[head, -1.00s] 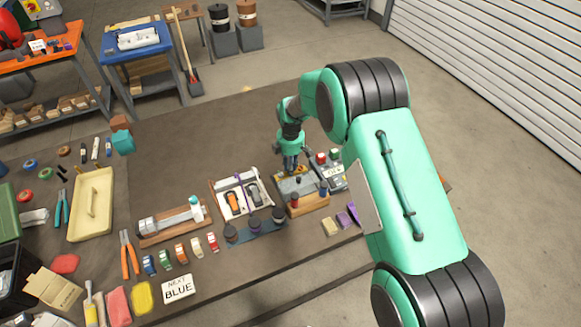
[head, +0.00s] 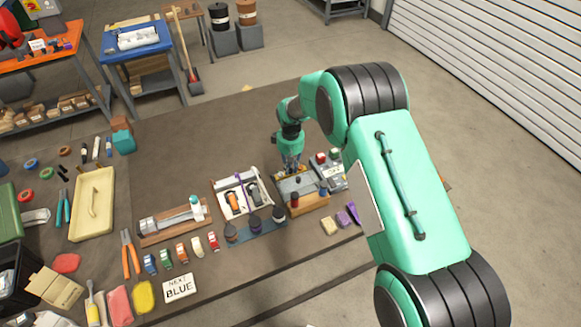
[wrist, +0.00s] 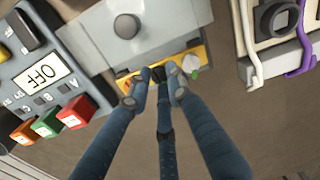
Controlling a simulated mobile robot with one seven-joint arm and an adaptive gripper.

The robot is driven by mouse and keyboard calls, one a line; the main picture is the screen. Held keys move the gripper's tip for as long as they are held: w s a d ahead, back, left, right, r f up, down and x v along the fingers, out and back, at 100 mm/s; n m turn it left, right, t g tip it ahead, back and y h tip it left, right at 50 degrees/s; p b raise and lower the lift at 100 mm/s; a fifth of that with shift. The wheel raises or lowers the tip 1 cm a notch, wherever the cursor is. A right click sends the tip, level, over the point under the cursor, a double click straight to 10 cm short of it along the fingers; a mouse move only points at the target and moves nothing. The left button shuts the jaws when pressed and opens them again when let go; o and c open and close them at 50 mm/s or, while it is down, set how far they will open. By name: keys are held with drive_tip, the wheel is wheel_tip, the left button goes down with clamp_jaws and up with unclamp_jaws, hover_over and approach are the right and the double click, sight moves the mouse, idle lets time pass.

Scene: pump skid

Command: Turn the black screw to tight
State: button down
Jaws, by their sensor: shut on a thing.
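In the wrist view, a yellow strip (wrist: 200,55) along the edge of a grey-topped block carries a row of small screws. The black screw (wrist: 158,74) sits in the middle, between an orange one (wrist: 126,82) and a pale one (wrist: 190,65). My gripper (wrist: 157,89) has its blue-grey fingers on either side of the black screw and is closed on it. The fingertips partly hide the screw, and its turn angle cannot be read. In the head view my gripper (head: 291,166) is at the back edge of the block (head: 312,203), pointing down.
A grey device (wrist: 55,60) with an OFF display and coloured buttons stands close to the left in the wrist view. A grey knob (wrist: 127,26) rises from the block's top. A white-framed holder (wrist: 255,40) stands to the right. Bare bench lies behind the block.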

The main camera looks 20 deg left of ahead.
sight(291, 171)
drive_tip(key=shift+m, duration=0.6)
drive_tip(key=c, duration=1.9)
unclamp_jaws()
drive_tip(key=shift+o, duration=0.2)
drive_tip(key=shift+r, duration=0.15)
wheel_tip(291, 171, up, 12)
